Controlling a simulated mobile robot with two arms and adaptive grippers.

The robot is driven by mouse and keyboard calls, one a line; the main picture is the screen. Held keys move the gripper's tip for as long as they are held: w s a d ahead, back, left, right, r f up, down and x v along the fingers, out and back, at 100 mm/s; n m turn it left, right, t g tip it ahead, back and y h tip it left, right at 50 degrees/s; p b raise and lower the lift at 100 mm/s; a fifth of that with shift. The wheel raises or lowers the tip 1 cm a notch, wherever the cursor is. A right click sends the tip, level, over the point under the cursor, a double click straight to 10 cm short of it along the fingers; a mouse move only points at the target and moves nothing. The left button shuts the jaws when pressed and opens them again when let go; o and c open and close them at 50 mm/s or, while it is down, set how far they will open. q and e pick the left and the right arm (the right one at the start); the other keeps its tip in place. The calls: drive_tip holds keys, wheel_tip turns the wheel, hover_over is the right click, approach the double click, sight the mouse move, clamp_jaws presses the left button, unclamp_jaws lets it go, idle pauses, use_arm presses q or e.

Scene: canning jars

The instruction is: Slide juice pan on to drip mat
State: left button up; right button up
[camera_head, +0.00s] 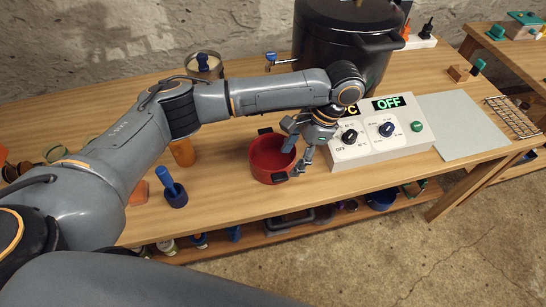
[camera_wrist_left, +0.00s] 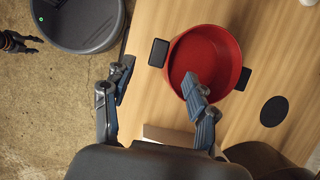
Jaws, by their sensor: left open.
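The red juice pan (camera_head: 268,160) stands on the wooden table, with a dark handle at its front and back. My left gripper (camera_head: 297,155) is open at its right side. In the left wrist view, one finger of the gripper (camera_wrist_left: 154,80) overlaps the rim of the pan (camera_wrist_left: 208,45); the other is outside it, toward the table's front edge. Contact is unclear. A flat black disc (camera_wrist_left: 274,111), possibly the drip mat, lies on the table apart from the pan; my arm seems to hide it in the head view. A dark claw at the left wrist view's edge may be my right gripper (camera_wrist_left: 18,42).
A white control box (camera_head: 380,145) reading OFF stands close right of the gripper. A large black pot (camera_head: 340,45) is behind it. A grey sheet (camera_head: 460,122) lies farther right. A blue-handled tool (camera_head: 173,190) and an orange jar (camera_head: 183,152) stand left of the pan.

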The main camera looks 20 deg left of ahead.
sight(281, 174)
use_arm(q)
drive_tip(key=x, duration=0.3)
drive_tip(key=shift+w+f, duration=0.1)
drive_tip(key=shift+f, duration=0.05)
drive_tip(key=shift+x, duration=0.85)
drive_tip(key=p+x, duration=0.1)
drive_tip(key=x, duration=0.2)
drive_tip(key=shift+a+f, duration=0.1)
drive_tip(key=shift+f, duration=0.55)
drive_tip(key=shift+a+f, duration=0.1)
drive_tip(key=c, duration=1.1)
clamp_jaws()
use_arm(e)
drive_tip(key=shift+w+a+r, duration=0.2)
drive_tip(key=shift+w+r, duration=0.35)
drive_tip(key=shift+w, duration=0.05)
